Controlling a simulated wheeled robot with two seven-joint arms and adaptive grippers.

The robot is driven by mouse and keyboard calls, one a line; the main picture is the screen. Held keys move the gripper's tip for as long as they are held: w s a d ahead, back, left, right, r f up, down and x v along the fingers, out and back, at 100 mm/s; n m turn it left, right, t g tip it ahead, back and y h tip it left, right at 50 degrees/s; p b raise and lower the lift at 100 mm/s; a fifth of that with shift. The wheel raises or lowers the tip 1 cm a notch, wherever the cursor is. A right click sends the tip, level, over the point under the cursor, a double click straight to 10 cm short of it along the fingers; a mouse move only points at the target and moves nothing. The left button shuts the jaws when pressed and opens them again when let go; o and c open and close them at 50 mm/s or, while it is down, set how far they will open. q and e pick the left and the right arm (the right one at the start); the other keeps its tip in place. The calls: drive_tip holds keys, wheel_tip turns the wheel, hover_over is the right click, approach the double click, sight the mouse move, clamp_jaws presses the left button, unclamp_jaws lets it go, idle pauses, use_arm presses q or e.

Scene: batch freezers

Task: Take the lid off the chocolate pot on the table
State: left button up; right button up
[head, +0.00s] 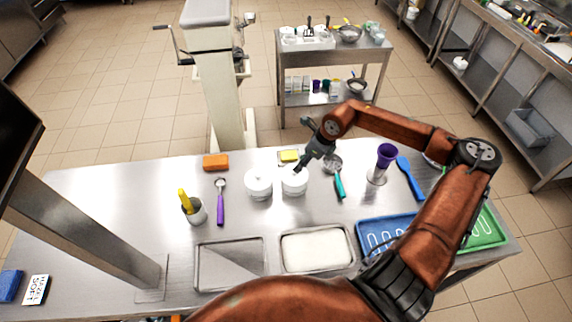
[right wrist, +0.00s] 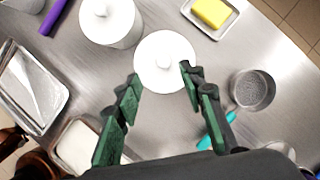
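Two white lidded pots stand side by side on the steel table (head: 120,200): a left pot (head: 258,186) and a right pot (head: 294,186). No label shows which one holds chocolate. My right gripper (head: 302,164) is just above and behind the right pot. In the right wrist view, the right gripper (right wrist: 161,74) is open, its green-padded fingertips spread at the near edge of the right pot's round knobbed lid (right wrist: 165,58). Nothing is between the fingers; contact with the lid cannot be told. The left pot (right wrist: 110,22) also has its lid on. My left gripper is out of view.
A purple-handled scoop (head: 220,205) lies left of the pots; a teal-handled strainer (head: 339,185) lies to the right. A yellow block (head: 289,156) and an orange block (head: 216,162) are behind. Two metal trays (head: 199,266) (head: 350,246) are in front.

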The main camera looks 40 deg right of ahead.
sight(295, 173)
drive_tip(key=shift+x, duration=0.8)
drive_tip(key=p+x, duration=0.1)
drive_tip(key=x, duration=0.5)
drive_tip(key=shift+w+d+p, duration=0.1)
drive_tip(key=shift+d+p, duration=0.1)
drive_tip(key=shift+p, duration=0.15)
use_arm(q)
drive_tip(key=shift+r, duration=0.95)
use_arm(e)
drive_tip(key=shift+r, duration=0.1)
drive_tip(key=c, duration=0.4)
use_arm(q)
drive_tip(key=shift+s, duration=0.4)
use_arm(e)
drive_tip(key=c, duration=0.5)
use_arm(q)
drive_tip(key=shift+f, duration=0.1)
use_arm(e)
drive_tip(key=shift+r, duration=0.1)
